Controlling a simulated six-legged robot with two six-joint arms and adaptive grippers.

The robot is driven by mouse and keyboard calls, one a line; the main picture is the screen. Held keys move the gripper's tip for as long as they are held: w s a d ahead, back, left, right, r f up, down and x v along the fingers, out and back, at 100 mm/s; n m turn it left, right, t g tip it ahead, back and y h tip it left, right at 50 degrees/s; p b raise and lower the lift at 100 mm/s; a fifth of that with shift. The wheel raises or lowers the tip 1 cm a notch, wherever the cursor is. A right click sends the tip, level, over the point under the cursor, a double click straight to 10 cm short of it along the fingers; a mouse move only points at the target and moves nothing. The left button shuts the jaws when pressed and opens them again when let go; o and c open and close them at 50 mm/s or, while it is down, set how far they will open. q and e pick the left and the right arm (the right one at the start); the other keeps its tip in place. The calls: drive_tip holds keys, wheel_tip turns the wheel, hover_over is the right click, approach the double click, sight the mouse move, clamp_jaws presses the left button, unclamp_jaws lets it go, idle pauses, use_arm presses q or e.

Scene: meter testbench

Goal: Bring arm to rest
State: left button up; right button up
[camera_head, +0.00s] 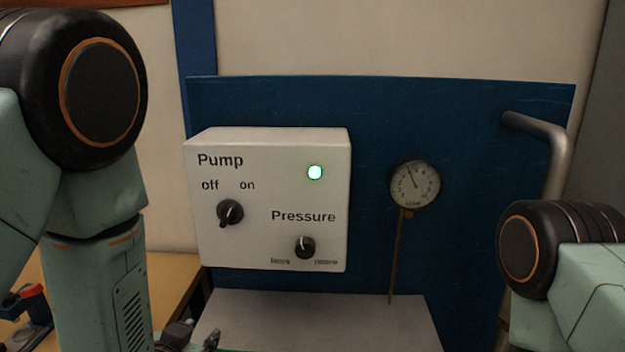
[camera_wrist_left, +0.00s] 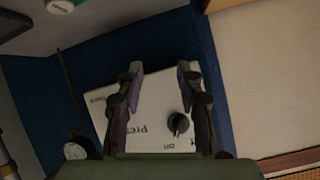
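My left arm comes down the left side of the head view. Part of its gripper (camera_head: 196,339) shows at the bottom edge, below and apart from the pump box (camera_head: 270,245). In the left wrist view the two fingers of my left gripper (camera_wrist_left: 159,72) are spread, with nothing held between them. The white box (camera_wrist_left: 155,92) and a dark knob (camera_wrist_left: 180,124) show beyond the fingers. My right arm (camera_head: 560,265) shows at the right edge of the head view; its gripper is out of frame.
A dial gauge (camera_head: 414,185) on a thin stem stands before the blue panel (camera_head: 470,130). A bent metal pipe (camera_head: 556,150) is near my right arm.

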use_arm(q)
drive_tip(key=s+a+f+n+g+b, duration=0.2)
drive_tip(key=s+f+g+b, duration=0.8)
drive_tip(key=s+f, duration=2)
wheel_tip(320, 180, down, 3)
drive_tip(key=shift+s+r+n+g+b, duration=0.15)
drive_tip(key=shift+s+n+g+b, duration=0.2)
drive_tip(key=shift+n+g, duration=0.6)
drive_tip(key=shift+a, duration=0.1)
